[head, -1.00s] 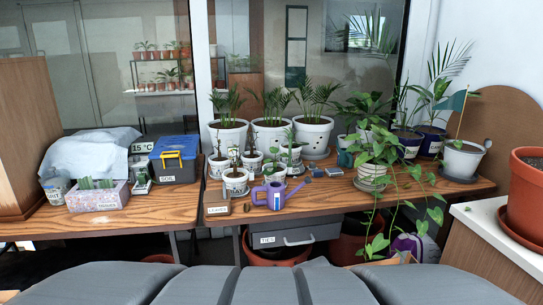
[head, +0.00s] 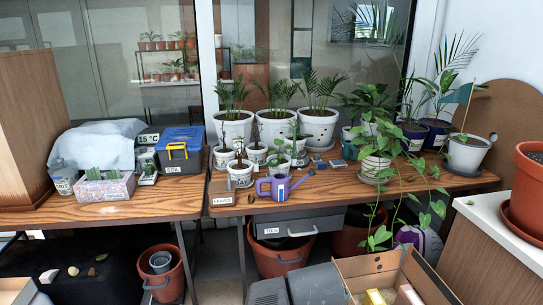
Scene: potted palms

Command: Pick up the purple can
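The purple watering can (head: 279,188) stands upright near the front edge of the right wooden table. Its spout points to the right and its handle is on the left. It stands in front of several small white pots, with its front side unobstructed.
A small box marked LEAVES (head: 221,194) is left of the can. Large palm pots (head: 317,127) stand behind, and a trailing plant (head: 375,165) hangs over the edge at right. Below are a grey drawer (head: 297,226), terracotta buckets (head: 160,275) and a cardboard box (head: 395,270).

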